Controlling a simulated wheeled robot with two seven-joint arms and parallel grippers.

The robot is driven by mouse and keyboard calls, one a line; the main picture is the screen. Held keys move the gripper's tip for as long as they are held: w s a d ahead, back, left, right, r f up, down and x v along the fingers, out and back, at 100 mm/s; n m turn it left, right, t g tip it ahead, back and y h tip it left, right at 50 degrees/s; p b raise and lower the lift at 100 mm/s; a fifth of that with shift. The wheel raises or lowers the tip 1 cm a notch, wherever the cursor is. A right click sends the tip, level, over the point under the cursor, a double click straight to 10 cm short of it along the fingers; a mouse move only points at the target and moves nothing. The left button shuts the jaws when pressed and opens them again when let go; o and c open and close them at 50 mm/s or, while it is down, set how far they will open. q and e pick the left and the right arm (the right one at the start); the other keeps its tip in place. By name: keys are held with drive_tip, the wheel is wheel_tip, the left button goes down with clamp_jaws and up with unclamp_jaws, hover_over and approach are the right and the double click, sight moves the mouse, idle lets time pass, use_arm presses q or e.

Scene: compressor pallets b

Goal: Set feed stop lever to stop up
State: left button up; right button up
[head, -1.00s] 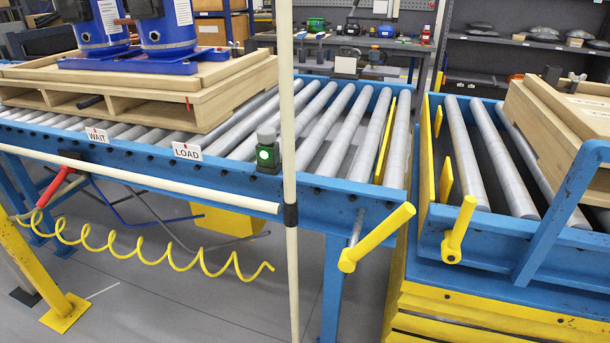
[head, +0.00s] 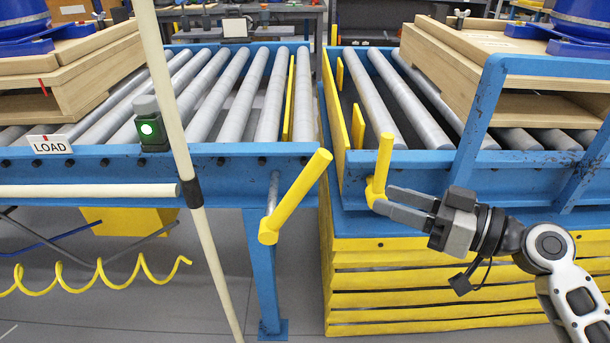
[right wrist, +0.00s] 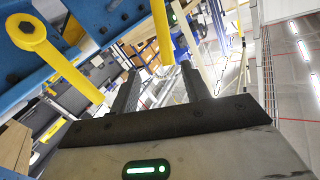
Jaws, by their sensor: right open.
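Two yellow levers show in the head view, and I cannot tell for certain which is the feed stop lever. One lever (head: 297,195) is on the left conveyor's end, its handle tilted up and right from a low pivot. The other lever (head: 383,160) is on the right conveyor's front, its handle nearly upright. My right gripper (head: 382,198) is open, with its fingertips by the right lever's base in the picture; contact is unclear. In the right wrist view, yellow levers show beyond and left of the open fingers (right wrist: 160,70). My left gripper is out of view.
Yellow stop plates (head: 290,98) stand at the conveyor ends. A cream pole (head: 172,120) rises before the left conveyor. A wooden pallet (head: 455,80) sits on the right rollers behind a blue upright frame (head: 478,115). A narrow gap separates the conveyors.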

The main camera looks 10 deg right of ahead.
sight(306, 167)
drive_tip(key=shift+y, duration=0.4)
drive_tip(key=p+x, duration=0.1)
drive_tip(key=x, duration=0.3)
drive_tip(key=r+p+x, duration=0.1)
drive_tip(key=p+x, duration=0.1)
drive_tip(key=x, duration=0.3)
drive_tip(key=p+x, duration=0.1)
drive_tip(key=x, duration=0.4)
drive_tip(key=shift+w+a+r, duration=0.15)
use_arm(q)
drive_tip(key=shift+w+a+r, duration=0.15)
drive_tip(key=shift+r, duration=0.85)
use_arm(e)
drive_tip(key=shift+w+a, duration=0.45)
drive_tip(key=shift+a, duration=0.1)
clamp_jaws()
use_arm(q)
drive_tip(key=shift+p, duration=0.3)
